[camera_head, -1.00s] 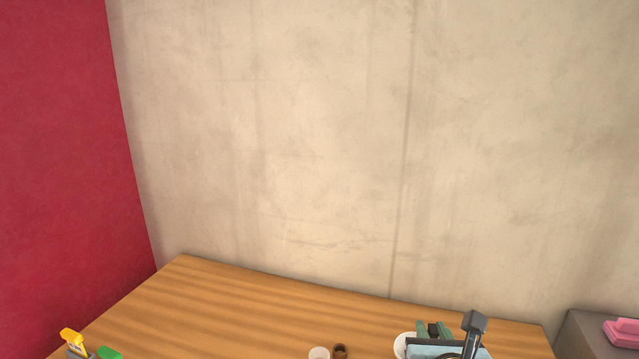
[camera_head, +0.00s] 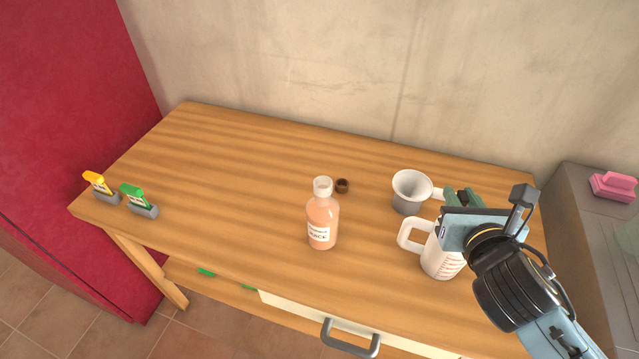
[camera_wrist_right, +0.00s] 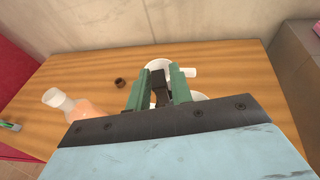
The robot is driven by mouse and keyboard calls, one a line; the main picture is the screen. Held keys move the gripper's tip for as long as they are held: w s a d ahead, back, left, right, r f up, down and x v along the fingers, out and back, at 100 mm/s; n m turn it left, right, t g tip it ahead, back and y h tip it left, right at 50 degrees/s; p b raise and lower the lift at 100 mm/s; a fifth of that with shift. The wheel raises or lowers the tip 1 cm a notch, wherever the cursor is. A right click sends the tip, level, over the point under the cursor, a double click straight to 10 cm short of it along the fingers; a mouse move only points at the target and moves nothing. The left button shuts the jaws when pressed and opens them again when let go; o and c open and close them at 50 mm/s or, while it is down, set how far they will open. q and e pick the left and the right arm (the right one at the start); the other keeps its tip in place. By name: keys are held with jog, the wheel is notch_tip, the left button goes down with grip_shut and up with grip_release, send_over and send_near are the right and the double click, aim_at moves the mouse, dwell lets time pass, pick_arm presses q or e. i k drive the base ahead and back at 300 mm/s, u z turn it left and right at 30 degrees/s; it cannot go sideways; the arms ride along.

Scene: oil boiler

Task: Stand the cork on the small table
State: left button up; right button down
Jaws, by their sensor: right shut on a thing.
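My right gripper (camera_head: 462,196) is above the right part of the wooden table (camera_head: 250,150). Its green fingers are shut on a small dark piece (camera_wrist_right: 159,88), which I take to be the cork; its shape is mostly hidden between the fingers. The piece also shows dark between the fingertips in the head view. A small brown round piece with a dark top (camera_head: 342,186) stands on the table behind the juice bottle (camera_head: 322,222). I cannot tell whether this wooden table is the small table. My left gripper is out of view.
A grey-white mug (camera_head: 408,198) and a measuring jug (camera_head: 436,254) stand close to my right gripper. Yellow (camera_head: 100,186) and green (camera_head: 138,201) tools sit at the left edge. A grey counter (camera_head: 590,205) holds a pink item (camera_head: 613,187). The table's back left is clear.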

aim_at(236, 230)
jog(key=z, duration=2.35)
jog(key=k, duration=2.1)
jog(key=u, duration=2.3)
jog(key=i, duration=0.5)
